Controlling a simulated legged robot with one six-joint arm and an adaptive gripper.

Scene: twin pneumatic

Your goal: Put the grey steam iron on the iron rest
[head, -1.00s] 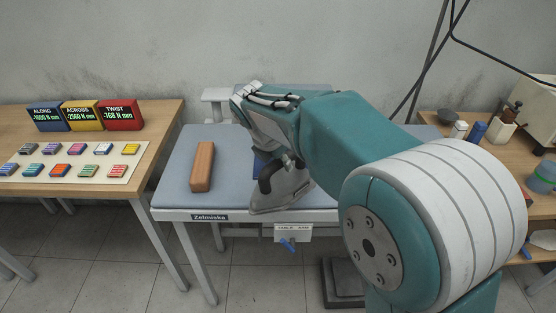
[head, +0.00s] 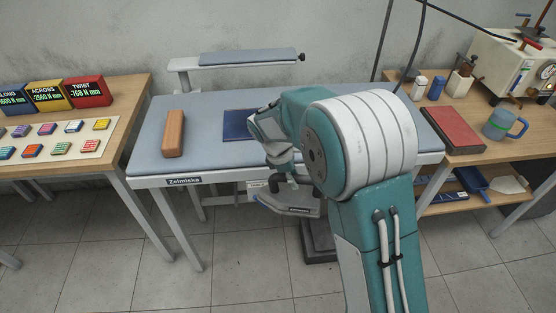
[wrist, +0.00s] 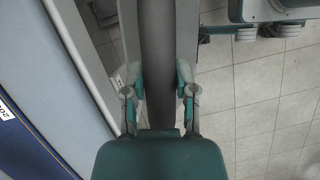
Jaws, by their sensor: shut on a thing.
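The grey steam iron (head: 300,210) hangs in front of the ironing table's front edge in the head view, below the tabletop. My gripper (head: 283,182) is shut on it from above, partly hidden by my arm. In the wrist view, the grey iron (wrist: 157,65) runs between the two fingers of my gripper (wrist: 158,95). A flat dark-red pad (head: 452,129) lies on the right bench and may be the iron rest; I cannot tell for certain. My gripper and the iron are apart from it, to its left.
The ironing table (head: 205,155) carries a brown wooden block (head: 173,133) and a dark blue cloth (head: 238,125). A blue mug (head: 503,125) and a white machine (head: 515,62) stand near the red pad. The left bench (head: 125,105) holds coloured boxes.

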